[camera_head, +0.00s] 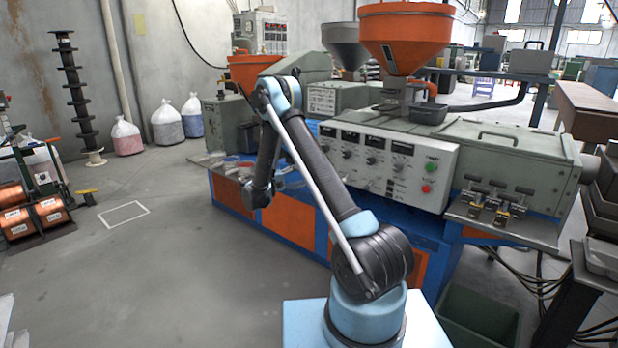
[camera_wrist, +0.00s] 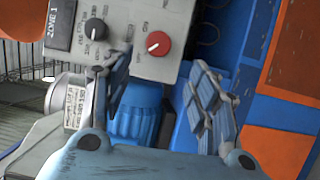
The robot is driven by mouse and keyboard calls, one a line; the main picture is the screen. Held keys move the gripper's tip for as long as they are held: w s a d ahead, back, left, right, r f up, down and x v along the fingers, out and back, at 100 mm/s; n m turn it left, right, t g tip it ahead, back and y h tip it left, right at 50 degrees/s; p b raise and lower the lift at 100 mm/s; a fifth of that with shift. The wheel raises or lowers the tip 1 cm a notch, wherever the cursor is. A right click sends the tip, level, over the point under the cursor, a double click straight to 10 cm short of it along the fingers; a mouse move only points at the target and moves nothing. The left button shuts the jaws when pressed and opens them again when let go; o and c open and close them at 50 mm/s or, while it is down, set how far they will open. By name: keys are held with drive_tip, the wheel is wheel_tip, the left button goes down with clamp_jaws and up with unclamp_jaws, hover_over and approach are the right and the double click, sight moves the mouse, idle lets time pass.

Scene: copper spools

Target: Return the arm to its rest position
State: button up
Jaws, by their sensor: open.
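My arm (camera_head: 318,168) rises from its light blue base mount, bends at a raised elbow, and its forearm hangs down in front of the orange and blue machine (camera_head: 290,218). In the wrist view my gripper (camera_wrist: 162,100) has its two fingers spread apart with nothing held between them. Beyond the fingers are a grey control box (camera_wrist: 140,38) with a black knob and a red knob, and a blue ribbed part (camera_wrist: 138,112). In the head view the gripper is partly hidden by my arm, near the machine's front.
The large machine fills the middle and right, with orange hoppers (camera_head: 405,35) on top. A rack of copper spools (camera_head: 48,212) stands at the far left. Filled sacks (camera_head: 167,126) stand by the wall. The grey floor (camera_head: 130,265) at left is open. A dark green bin (camera_head: 478,318) stands at lower right.

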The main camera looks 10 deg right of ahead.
drive_tip(key=shift+s+a, duration=0.25)
drive_tip(key=shift+a, duration=0.35)
drive_tip(key=s+d+r+g+y, duration=0.3)
drive_tip(key=s+d+r+y, duration=0.2)
drive_tip(key=s+d+r, duration=0.8)
drive_tip(key=s+d+r+m+g+y, duration=0.1)
drive_tip(key=s+d+r+y, duration=0.2)
drive_tip(key=s, duration=0.5)
drive_tip(key=s+d+f+m+g+y, duration=0.1)
drive_tip(key=s+f+m+y, duration=0.2)
drive_tip(key=s, duration=1.2)
drive_tip(key=s+a+f+y, duration=0.2)
drive_tip(key=s+f, duration=0.1)
drive_tip(key=s, duration=0.5)
drive_tip(key=s+a+f+y, duration=0.3)
drive_tip(key=s+f, duration=0.1)
drive_tip(key=s, duration=0.4)
drive_tip(key=shift+s+f+m+y, duration=0.25)
drive_tip(key=shift+m+y, duration=0.05)
drive_tip(key=shift+a, duration=0.1)
